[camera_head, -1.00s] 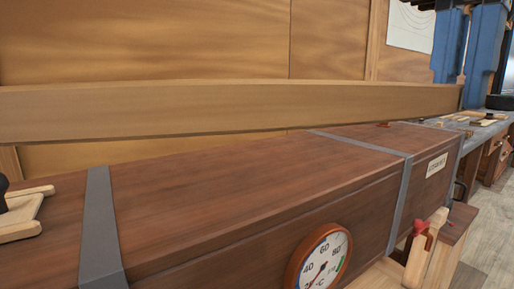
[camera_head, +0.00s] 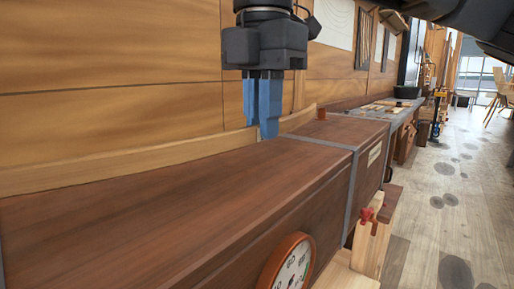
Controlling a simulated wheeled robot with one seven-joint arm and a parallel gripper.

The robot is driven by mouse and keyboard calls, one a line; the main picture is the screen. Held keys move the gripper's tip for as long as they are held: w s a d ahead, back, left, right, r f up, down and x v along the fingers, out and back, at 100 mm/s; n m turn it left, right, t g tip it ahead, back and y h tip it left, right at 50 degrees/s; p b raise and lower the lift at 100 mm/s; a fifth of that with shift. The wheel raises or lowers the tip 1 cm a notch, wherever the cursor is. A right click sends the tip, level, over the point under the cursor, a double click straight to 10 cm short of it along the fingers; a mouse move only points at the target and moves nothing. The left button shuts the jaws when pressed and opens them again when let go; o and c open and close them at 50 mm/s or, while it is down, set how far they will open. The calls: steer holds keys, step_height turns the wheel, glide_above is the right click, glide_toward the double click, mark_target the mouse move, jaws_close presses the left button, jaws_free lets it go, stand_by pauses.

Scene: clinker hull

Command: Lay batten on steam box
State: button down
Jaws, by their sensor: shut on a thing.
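The batten (camera_head: 120,166) is a long pale wooden strip standing on edge. It runs along the far edge of the steam box, from the left border of the picture to just right of my gripper. The steam box (camera_head: 170,205) is a long reddish-brown wooden box with grey metal straps. My gripper (camera_head: 262,128) points down over the box's far side, its blue fingers shut on the batten near its right end. The fingers partly hide the batten. I cannot tell whether its lower edge touches the lid or hangs just behind it.
A round dial thermometer (camera_head: 291,264) is on the box's front. A red clamp (camera_head: 372,217) sits at the front right. A plank wall (camera_head: 110,60) stands close behind. A small reddish knob (camera_head: 321,113) is on the lid's far end. The lid's middle is clear.

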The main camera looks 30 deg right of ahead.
mark_target(258, 173)
steer(key=shift+w+f, duration=0.4)
steer(key=shift+w, duration=0.05)
steer(key=shift+f, duration=1.9)
steer(key=shift+a+f, duration=0.1)
steer(key=shift+f, duration=0.1)
steer(key=c, duration=1.2)
jaws_free()
steer(key=shift+o, duration=0.2)
steer(key=shift+r, duration=0.1)
step_height(258, 173, up, 12)
steer(key=shift+r+p, duration=0.15)
steer(key=shift+p, duration=0.3)
